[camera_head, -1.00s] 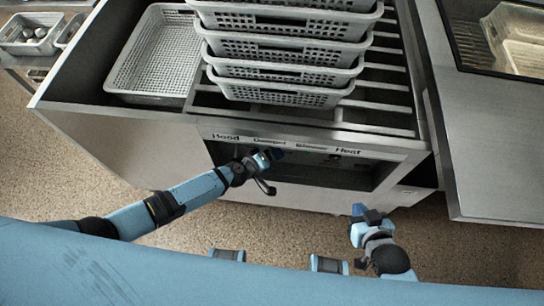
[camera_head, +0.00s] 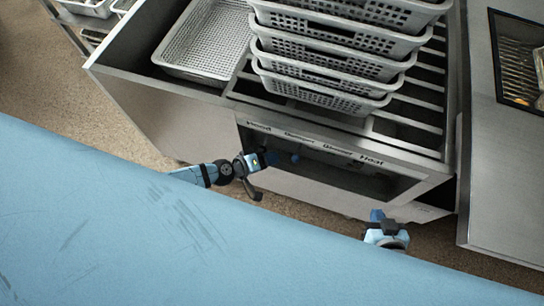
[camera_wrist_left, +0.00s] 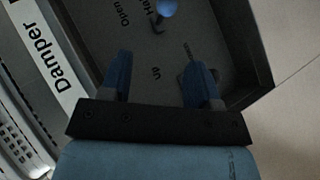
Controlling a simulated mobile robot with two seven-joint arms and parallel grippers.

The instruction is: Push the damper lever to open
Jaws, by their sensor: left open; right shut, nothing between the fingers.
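The damper lever shows in the left wrist view as a blue ball knob (camera_wrist_left: 167,8) on a short dark stem at the top edge. A blue ball knob (camera_head: 295,158) also shows in the head view, inside the recessed control panel. My left gripper (camera_head: 272,158) is at the panel opening, just left of that knob. Its two blue fingers (camera_wrist_left: 158,82) are apart and empty, with a gap between them and the knob. The panel label "Damper" (camera_wrist_left: 52,62) is at left in the wrist view. My right gripper (camera_head: 377,215) is shut and empty, below the panel's right part.
A stack of perforated baskets (camera_head: 335,65) stands on the counter above the panel. Another basket (camera_head: 195,68) is left of it. A metal counter (camera_head: 505,190) with a fryer basket is at right. The front panel lip (camera_head: 340,150) overhangs the recess.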

